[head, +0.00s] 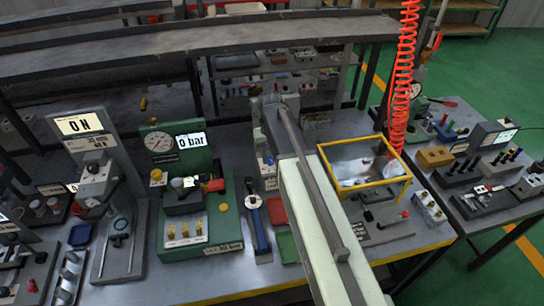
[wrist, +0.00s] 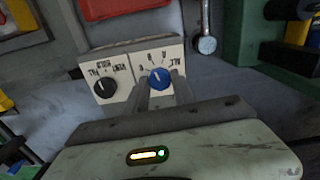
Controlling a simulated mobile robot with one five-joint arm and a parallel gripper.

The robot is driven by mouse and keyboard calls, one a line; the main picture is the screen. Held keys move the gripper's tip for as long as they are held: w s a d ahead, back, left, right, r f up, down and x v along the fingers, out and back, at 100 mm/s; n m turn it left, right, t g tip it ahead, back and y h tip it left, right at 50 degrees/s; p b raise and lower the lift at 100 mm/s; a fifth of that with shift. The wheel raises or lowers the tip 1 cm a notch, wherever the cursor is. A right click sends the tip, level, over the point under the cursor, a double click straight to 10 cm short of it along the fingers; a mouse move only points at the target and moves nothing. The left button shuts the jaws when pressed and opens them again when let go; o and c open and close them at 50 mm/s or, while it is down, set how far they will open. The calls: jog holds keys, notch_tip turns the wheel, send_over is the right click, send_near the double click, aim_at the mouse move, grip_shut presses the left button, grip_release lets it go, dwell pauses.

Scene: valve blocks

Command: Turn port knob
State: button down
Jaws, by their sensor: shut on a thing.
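In the wrist view a pale block has two labelled dial plates side by side. The right plate carries a blue knob (wrist: 159,77) with a white pointer line aimed up and slightly left, towards the marks at the top. The left plate carries a black knob (wrist: 104,87). My gripper (wrist: 161,90) has one finger on each side of the blue knob and is shut on it. The lower part of the knob's plate is hidden by the fingers. In the head view my arm covers most of this spot, and the knob cannot be made out.
A red tray (wrist: 118,8) and a wrench (wrist: 206,44) lie close beyond the block. In the head view a green gauge unit (head: 204,218) reading 0 bar stands left of my arm. A yellow-framed box (head: 361,140) stands to the right.

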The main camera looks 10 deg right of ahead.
aim_at(270, 159)
jog(key=shift+s+n, duration=0.15)
jog(key=shift+n, duration=0.25)
jog(key=c, duration=1.1)
grip_release()
jog(key=shift+o, duration=0.2)
notch_tip(270, 159, up, 8)
jog(key=p, duration=0.8)
jog(key=shift+f, duration=0.1)
